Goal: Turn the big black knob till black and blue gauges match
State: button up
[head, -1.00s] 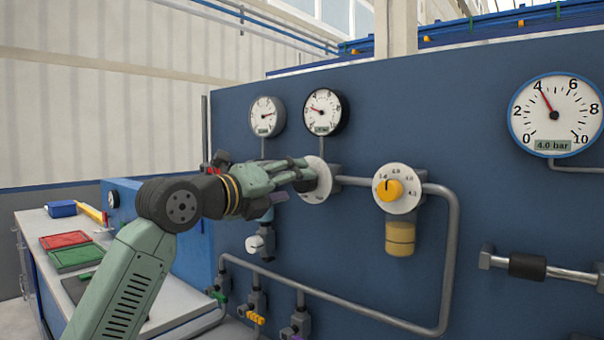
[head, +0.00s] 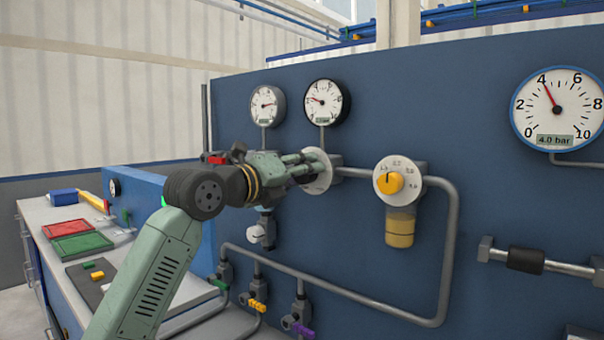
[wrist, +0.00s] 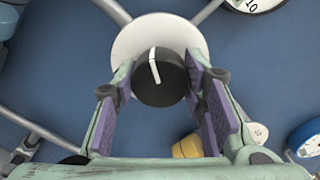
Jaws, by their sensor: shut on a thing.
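The big black knob (wrist: 158,78) carries a white line and stands in front of a round white dial plate (wrist: 135,38). My gripper (wrist: 160,72) is shut on the knob, a purple-padded finger on either side. In the head view my gripper (head: 308,165) hides the knob, and the plate (head: 321,178) shows beside it. The black-rimmed gauge (head: 327,102) is above, its red needle pointing left and slightly up; its readout is too small to read. The blue-rimmed gauge (head: 557,110) at the right reads 4.0 bar, its needle near 4.
A grey-rimmed gauge (head: 267,105) hangs left of the black one. Right of the knob is a yellow-knobbed regulator (head: 390,183) with a yellow bowl. Grey pipes (head: 452,250) run across the blue panel, with small coloured valves below. A bench (head: 50,215) with trays stands left.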

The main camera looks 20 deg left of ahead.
jog(key=c, duration=0.5)
jog(key=shift+m+b, duration=0.3)
jog(key=m+b, duration=0.2)
jog(key=m, duration=0.1)
jog(key=shift+f+m, duration=0.1)
jog(key=shift+m, duration=0.2)
jog(key=shift+m+b, duration=0.95)
jog(key=shift+m, duration=1.25)
jog(key=o, duration=1.2)
jog(key=shift+c, duration=0.2)
